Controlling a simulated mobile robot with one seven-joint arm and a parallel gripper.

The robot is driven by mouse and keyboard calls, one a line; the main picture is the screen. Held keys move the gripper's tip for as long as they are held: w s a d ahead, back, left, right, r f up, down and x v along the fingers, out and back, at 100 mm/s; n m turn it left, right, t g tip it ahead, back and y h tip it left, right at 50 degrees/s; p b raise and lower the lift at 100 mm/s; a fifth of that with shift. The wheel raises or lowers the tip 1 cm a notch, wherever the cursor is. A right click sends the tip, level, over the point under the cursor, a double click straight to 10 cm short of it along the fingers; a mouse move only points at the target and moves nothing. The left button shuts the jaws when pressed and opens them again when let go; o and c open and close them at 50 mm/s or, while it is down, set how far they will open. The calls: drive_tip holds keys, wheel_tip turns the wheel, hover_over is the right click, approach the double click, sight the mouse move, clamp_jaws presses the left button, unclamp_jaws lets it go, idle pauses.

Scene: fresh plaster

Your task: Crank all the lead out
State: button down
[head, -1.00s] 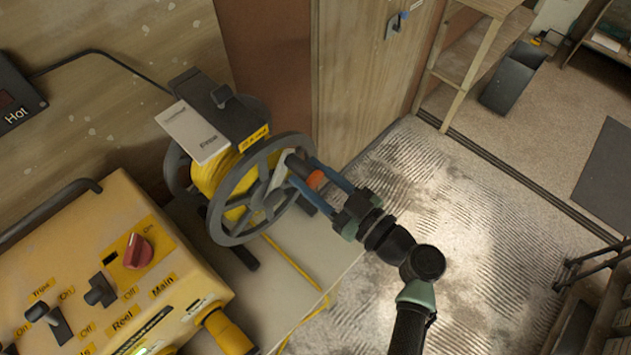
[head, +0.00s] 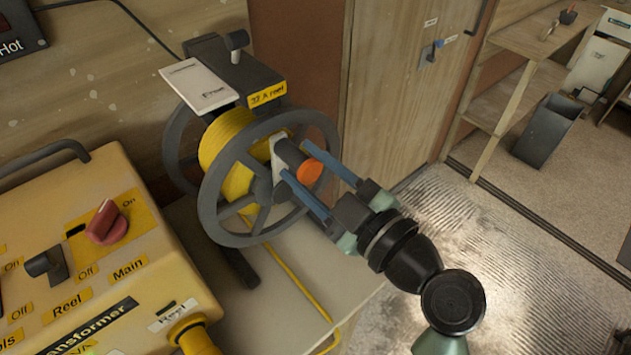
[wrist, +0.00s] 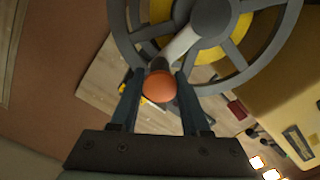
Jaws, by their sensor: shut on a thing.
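The reel (head: 228,150) holds yellow lead wound between dark grey spoked wheels. My gripper (head: 308,167) is shut on the crank handle, with a blue finger on each side. In the wrist view, the orange end (wrist: 160,87) lies between the fingers, and the wheel (wrist: 290,30) is behind. A strand of lead (head: 290,270) runs down from the reel across the bench. Many turns of yellow lead remain visible on the drum.
A yellow transformer box (head: 90,240) with switches stands at the left. A black block with a lever (head: 237,42) and a white card (head: 200,84) sits above the reel. The bench top (head: 300,285) is mostly clear. Ridged floor (head: 520,260) lies open at the right.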

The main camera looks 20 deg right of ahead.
drive_tip(key=shift+s+a+f+n+b, duration=0.1)
drive_tip(key=shift+a+n+b, duration=0.2)
drive_tip(key=shift+b, duration=0.2)
drive_tip(key=c, duration=0.6)
unclamp_jaws()
drive_tip(key=shift+s+d, duration=0.15)
drive_tip(key=shift+s, duration=0.05)
drive_tip(key=b+v, duration=0.3)
drive_tip(key=v, duration=0.9)
drive_tip(key=shift+s, duration=0.3)
